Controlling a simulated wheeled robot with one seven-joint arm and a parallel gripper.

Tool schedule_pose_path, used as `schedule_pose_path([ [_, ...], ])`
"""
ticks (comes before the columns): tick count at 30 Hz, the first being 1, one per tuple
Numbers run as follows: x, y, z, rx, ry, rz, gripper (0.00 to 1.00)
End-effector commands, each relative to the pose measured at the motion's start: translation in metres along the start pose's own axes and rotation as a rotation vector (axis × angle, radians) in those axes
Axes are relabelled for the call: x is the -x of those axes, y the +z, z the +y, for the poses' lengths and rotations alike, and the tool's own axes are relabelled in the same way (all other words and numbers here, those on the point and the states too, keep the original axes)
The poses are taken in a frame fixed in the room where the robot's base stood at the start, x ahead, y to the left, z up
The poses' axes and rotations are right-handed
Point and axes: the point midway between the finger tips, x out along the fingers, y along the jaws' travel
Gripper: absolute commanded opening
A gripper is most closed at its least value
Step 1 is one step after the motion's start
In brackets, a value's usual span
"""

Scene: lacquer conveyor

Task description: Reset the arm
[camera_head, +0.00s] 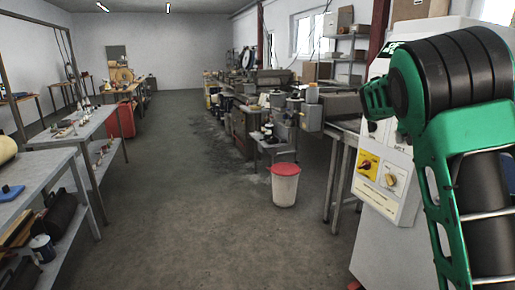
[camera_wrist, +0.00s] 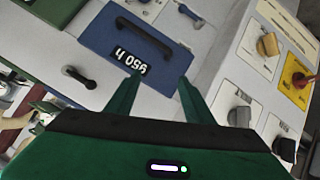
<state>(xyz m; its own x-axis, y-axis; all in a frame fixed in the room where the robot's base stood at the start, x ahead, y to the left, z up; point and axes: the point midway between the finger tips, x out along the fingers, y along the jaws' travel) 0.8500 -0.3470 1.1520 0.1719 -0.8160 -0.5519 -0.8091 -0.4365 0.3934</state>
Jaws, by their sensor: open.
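My gripper (camera_wrist: 158,98) is open in the wrist view. Its two green fingers stand apart with nothing between them. Beyond the fingertips is a control panel with a blue plate (camera_wrist: 97,38). The plate carries a black handle (camera_wrist: 146,36) and a label reading "950 h" (camera_wrist: 132,63). In the head view my green and black arm fills the right side, in front of the white machine cabinet (camera_head: 378,246). My gripper is not clearly visible there.
Knobs and a red-and-yellow switch (camera_wrist: 298,80) sit close on the right in the wrist view. A white bucket with a red lid (camera_head: 285,185) stands on the floor. Shelving (camera_head: 62,158) lines the left. The middle aisle is clear.

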Motion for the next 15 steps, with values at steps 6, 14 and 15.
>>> schedule_pose_path([
  [6, -0.032, 0.088, 0.061, 0.027, -0.113, -0.266, 0.48],
  [14, -0.014, 0.195, 0.114, 0.079, -0.280, -0.506, 0.48],
  [15, -0.007, 0.211, 0.122, 0.089, -0.305, -0.535, 0.48],
])
